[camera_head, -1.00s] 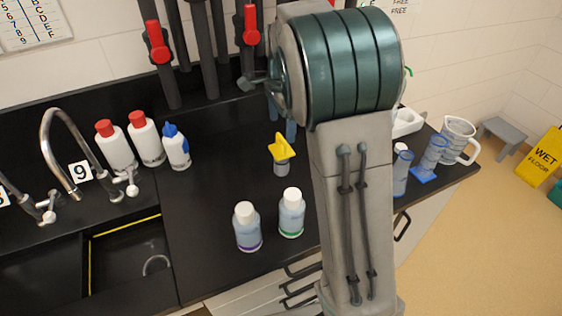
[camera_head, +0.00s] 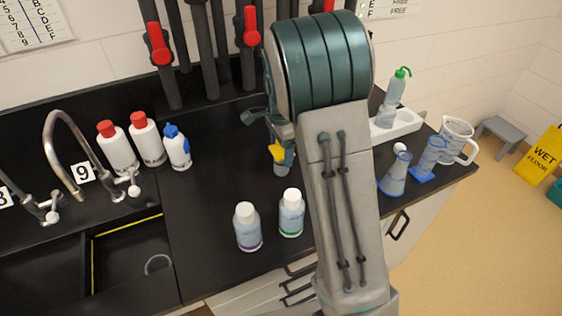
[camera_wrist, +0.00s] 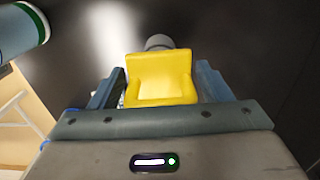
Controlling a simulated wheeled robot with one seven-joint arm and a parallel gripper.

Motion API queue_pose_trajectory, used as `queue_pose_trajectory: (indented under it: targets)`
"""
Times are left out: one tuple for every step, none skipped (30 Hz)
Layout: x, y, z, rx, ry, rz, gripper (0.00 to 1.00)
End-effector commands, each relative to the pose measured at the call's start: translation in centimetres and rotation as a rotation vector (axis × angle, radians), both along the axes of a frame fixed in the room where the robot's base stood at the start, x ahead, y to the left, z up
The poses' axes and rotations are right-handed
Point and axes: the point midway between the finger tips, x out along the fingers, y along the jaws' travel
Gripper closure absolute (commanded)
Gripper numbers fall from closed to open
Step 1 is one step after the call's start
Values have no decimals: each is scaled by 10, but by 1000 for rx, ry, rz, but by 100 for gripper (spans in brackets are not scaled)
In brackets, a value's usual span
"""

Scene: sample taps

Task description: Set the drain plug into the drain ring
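The drain plug appears to be the yellow-topped piece with a grey lower part (camera_head: 277,152) standing on the black counter. In the wrist view its yellow top (camera_wrist: 160,80) lies between the two fingers of my gripper (camera_wrist: 160,90), with a round grey part behind it. The fingers are close to its sides; I cannot tell whether they touch it. In the head view my gripper is mostly hidden behind my arm. A pale curved ring shape (camera_head: 157,264) in the black sink at the lower left may be the drain ring; only part of it shows.
Two white-capped bottles (camera_head: 270,220) stand in front of the plug. Red-capped bottles (camera_head: 130,145) and a blue-topped spray bottle (camera_head: 176,148) stand near the faucet (camera_head: 70,140). A white tray (camera_head: 408,124), blue flasks and a jug (camera_head: 456,140) are at right.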

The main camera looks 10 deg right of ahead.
Motion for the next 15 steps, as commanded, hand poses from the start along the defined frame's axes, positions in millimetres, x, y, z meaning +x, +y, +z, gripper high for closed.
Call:
queue_pose_trajectory:
  targets:
    - [0,0,0,0,0,0,43]
    - [0,0,0,0,0,0,52]
    - [0,0,0,0,0,0,63]
    - [0,0,0,0,0,0,71]
    - [0,0,0,0,0,0,79]
    - [0,0,0,0,0,0,89]
    - [0,0,1,0,-1,0,89]
    - [0,0,1,0,-1,0,96]
    - [0,0,1,0,-1,0,96]
    - [0,0,1,0,-1,0,96]
    - [0,0,1,0,-1,0,96]
    - [0,0,1,0,-1,0,96]
    - [0,0,1,0,-1,0,96]
    - [0,0,2,0,-1,0,96]
    - [1,0,3,0,-1,0,96]
